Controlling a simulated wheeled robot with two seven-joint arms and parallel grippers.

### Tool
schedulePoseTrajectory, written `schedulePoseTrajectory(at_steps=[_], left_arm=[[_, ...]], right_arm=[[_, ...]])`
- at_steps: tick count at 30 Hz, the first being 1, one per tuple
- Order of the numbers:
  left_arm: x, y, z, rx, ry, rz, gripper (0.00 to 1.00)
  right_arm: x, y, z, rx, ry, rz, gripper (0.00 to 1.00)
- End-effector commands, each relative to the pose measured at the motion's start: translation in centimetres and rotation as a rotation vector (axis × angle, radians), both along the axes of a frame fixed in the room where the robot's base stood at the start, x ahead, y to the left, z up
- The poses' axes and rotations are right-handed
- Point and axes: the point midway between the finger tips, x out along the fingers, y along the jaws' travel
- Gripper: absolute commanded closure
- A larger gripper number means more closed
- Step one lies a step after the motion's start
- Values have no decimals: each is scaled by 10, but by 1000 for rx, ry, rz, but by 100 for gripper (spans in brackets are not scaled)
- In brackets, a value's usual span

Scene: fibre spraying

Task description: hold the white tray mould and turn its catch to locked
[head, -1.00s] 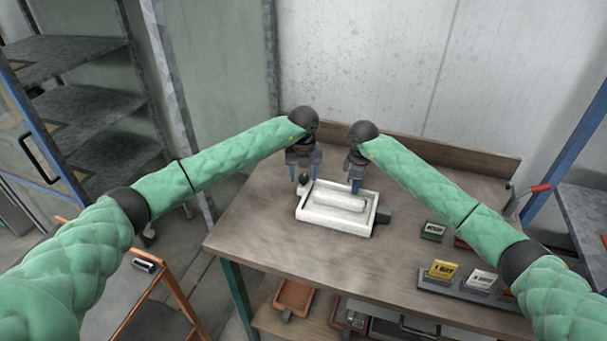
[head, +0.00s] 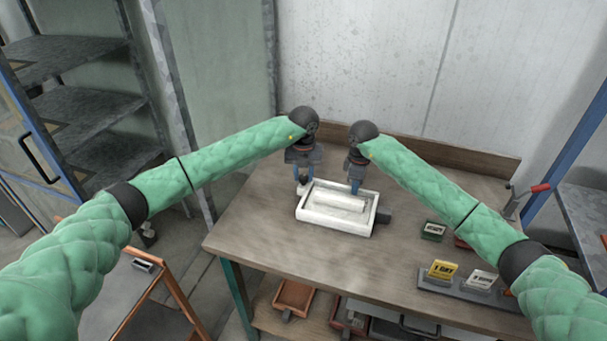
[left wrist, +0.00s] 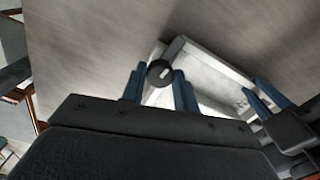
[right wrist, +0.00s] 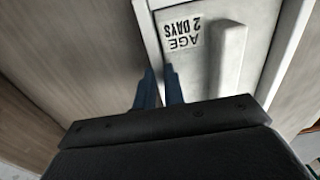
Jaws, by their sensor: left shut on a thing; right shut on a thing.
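The white tray mould (head: 318,217) lies flat on the wooden table. Its label, reading "AGE 2 DAYS" (right wrist: 184,33), shows in the right wrist view. The catch is a dark round knob (left wrist: 160,73) with a small pale mark, at a corner of the mould. My left gripper (head: 302,185) is shut on the catch, its blue fingers (left wrist: 158,88) on either side of the knob. My right gripper (head: 355,187) is shut on the mould's far rim; its fingers (right wrist: 160,88) straddle the rim. Whether the catch is locked I cannot tell.
A dark block (head: 384,216) sits at the mould's right side. A green-framed card (head: 433,231) and a rack with yellow and white cards (head: 455,285) stand to the right. The table's front left (head: 260,235) is clear. A wall is behind.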

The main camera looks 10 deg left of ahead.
Motion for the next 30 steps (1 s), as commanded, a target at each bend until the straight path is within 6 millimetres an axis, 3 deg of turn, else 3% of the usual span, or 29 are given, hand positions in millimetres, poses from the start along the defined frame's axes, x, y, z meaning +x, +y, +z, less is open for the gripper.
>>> schedulePoseTrajectory(at_steps=[18, 30], left_arm=[[1, 0, 1, -1, -2, -534, 93], [0, 0, 1, -1, -1, -748, 93]], right_arm=[[0, 0, 0, 0, -1, -1, 100], [0, 0, 0, 0, 0, -1, 100]])
